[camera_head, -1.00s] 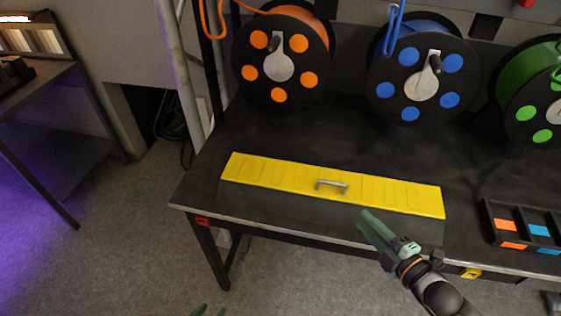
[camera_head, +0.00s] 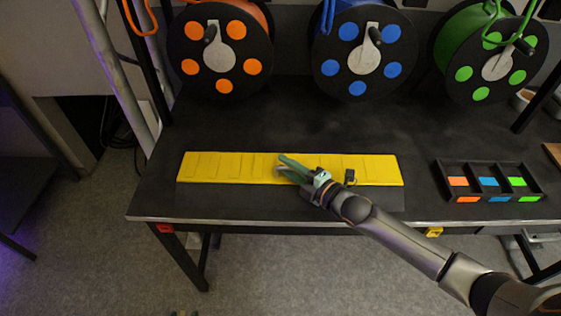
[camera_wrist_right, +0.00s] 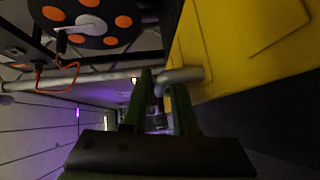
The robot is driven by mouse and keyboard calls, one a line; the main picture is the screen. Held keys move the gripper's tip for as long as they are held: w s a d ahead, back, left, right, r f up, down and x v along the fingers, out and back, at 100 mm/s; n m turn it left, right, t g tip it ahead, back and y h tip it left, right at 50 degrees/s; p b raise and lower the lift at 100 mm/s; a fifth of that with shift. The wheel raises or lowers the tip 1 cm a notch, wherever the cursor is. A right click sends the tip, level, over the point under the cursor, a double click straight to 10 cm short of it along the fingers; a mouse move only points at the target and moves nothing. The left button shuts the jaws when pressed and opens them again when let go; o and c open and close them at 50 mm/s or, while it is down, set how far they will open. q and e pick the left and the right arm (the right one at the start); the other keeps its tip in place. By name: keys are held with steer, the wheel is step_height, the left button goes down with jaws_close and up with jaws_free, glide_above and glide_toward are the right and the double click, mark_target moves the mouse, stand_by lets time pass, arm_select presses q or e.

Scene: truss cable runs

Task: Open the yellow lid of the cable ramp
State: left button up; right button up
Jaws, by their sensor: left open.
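The yellow lid (camera_head: 225,166) of the cable ramp lies closed and flat along the table, and it fills the upper right of the right wrist view (camera_wrist_right: 235,45). My right gripper (camera_head: 281,165) is over the middle of the lid, at its grey handle. In the right wrist view the handle (camera_wrist_right: 185,75) is at the fingertips, with part of it seemingly between the two green fingers. These stand apart, but whether they press on it is unclear. Of my left gripper (camera_head: 184,313) only the greenish tips show at the bottom edge, well below the table front.
Orange (camera_head: 221,52), blue (camera_head: 357,55) and green (camera_head: 489,58) cable reels stand behind the ramp. A black divided tray (camera_head: 488,181) with coloured pieces is to the right. The black table top (camera_head: 150,190) is clear around the lid.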

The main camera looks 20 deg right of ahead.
steer(key=shift+x, duration=1.3)
steer(key=shift+c, duration=0.2)
jaws_close()
stand_by(0.4)
